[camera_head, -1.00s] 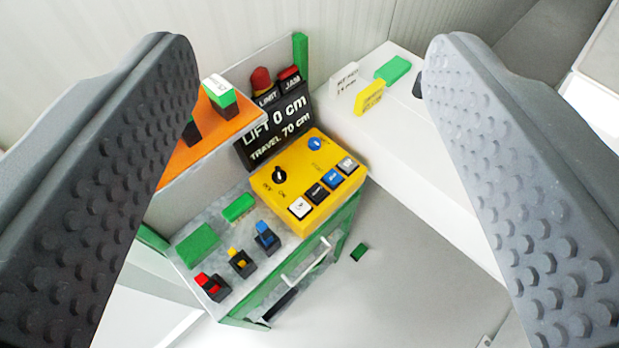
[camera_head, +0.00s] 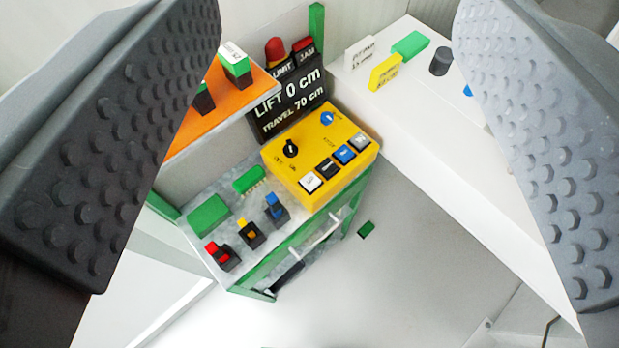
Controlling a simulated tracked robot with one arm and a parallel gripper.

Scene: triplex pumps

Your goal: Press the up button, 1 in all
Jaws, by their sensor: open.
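A yellow control box (camera_head: 289,175) sits on the grey bench top. Along its front edge is a row of small buttons: a white one (camera_head: 311,182), a black one (camera_head: 327,168), a blue one (camera_head: 344,154) and a light grey one (camera_head: 360,141). Their labels are too small to read, so I cannot tell which is up. A black knob (camera_head: 290,148) and a blue knob (camera_head: 327,118) are on the same face. A black display (camera_head: 288,105) behind it reads LIFT 0 cm, TRAVEL 70 cm. My gripper (camera_head: 335,135) is open and empty, its fingers framing the box from nearer the camera.
Red, yellow and blue switches (camera_head: 248,233) and green blocks (camera_head: 208,214) share the bench (camera_head: 231,265). An orange shelf (camera_head: 218,115) stands at left. A white counter (camera_head: 450,150) at right holds yellow and green blocks.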

